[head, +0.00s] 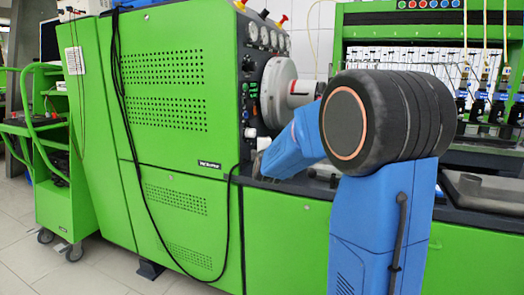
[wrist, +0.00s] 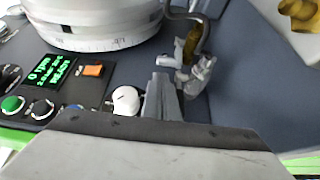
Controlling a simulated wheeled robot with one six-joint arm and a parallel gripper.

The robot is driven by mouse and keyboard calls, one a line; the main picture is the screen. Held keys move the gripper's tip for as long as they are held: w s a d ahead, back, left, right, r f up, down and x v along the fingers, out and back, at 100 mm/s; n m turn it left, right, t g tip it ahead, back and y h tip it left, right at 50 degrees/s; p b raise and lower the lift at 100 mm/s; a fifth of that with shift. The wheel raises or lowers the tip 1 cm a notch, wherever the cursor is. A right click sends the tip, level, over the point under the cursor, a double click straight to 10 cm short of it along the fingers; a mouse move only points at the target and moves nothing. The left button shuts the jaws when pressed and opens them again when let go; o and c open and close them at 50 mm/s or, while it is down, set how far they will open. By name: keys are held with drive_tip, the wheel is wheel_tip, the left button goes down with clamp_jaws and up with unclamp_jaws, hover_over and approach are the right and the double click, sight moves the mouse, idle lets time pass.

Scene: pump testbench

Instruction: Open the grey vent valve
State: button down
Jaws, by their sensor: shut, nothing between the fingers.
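In the wrist view my gripper (wrist: 162,82) points away from the camera with its narrow grey fingers together and nothing held. A small grey metal fitting (wrist: 200,73), which looks like the vent valve, stands just right of the fingertips. A brass-coloured part (wrist: 191,45) and a dark curved pipe are behind it. I cannot tell whether the fingers touch the fitting, nor its handle position. A round white knob (wrist: 126,99) sits on the panel left of the fingers. In the head view my blue arm hides most of this area.
A large white drum (wrist: 95,25) stands close beyond the fingers, and also shows in the head view (head: 280,92). A panel with a green display (wrist: 50,72), an orange switch (wrist: 93,71) and a green button (wrist: 12,104) lies left.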

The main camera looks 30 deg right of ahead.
drive_tip(key=shift+x, duration=1.85)
